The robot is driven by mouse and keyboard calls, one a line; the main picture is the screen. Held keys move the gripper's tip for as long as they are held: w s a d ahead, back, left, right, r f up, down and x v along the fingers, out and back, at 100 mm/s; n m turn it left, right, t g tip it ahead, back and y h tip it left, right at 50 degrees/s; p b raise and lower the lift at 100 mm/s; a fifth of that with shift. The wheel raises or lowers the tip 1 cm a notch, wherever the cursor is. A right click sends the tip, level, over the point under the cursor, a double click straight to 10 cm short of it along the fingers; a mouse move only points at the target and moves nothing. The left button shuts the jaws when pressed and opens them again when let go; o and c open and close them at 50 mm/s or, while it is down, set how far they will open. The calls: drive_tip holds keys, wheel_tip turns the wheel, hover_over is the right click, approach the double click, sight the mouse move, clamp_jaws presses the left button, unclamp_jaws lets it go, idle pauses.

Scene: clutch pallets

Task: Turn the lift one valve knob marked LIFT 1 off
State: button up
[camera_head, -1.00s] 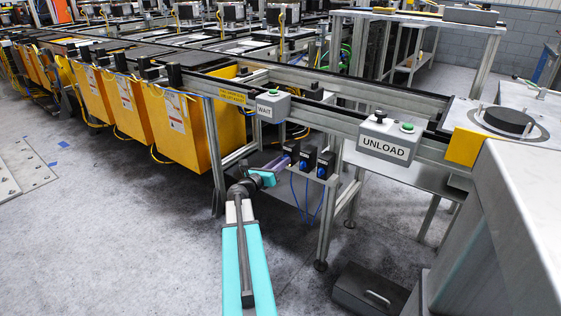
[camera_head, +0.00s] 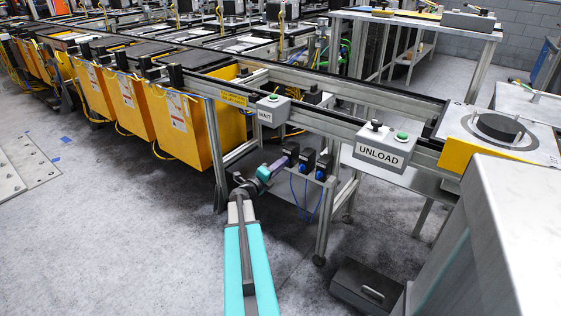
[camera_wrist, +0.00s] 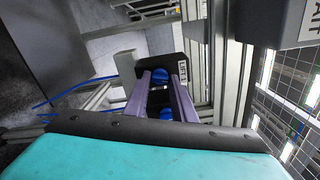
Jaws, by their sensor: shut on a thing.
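Several dark valve units hang in a row under the conveyor rail; the leftmost valve (camera_head: 291,151) has my gripper (camera_head: 281,164) at its front. In the wrist view my purple fingers (camera_wrist: 163,82) are shut on a blue knob (camera_wrist: 160,76) on a dark block with a small white label (camera_wrist: 183,72). The label's text is too small and turned to read surely. More blue (camera_wrist: 166,113) shows between the fingers nearer the palm. In the head view the gripped knob is hidden by the fingers. Two other valves (camera_head: 307,161) (camera_head: 324,168) with blue knobs stand to the right.
A WAIT button box (camera_head: 272,110) and an UNLOAD button box (camera_head: 383,148) sit on the rail above. Blue hoses (camera_head: 313,205) hang below the valves. A metal leg (camera_head: 325,225) stands to the right. Yellow bins (camera_head: 182,125) line the left side. Open floor lies to the left.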

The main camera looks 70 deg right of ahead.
drive_tip(key=n+p, duration=0.2)
drive_tip(key=n, duration=0.1)
drive_tip(key=shift+n, duration=0.3)
idle(0.4)
drive_tip(key=o, duration=1.1)
drive_tip(key=shift+c, duration=0.2)
drive_tip(key=shift+a, duration=0.1)
drive_tip(key=v, duration=1.3)
drive_tip(key=shift+a, duration=0.3)
drive_tip(key=shift+w, duration=0.15)
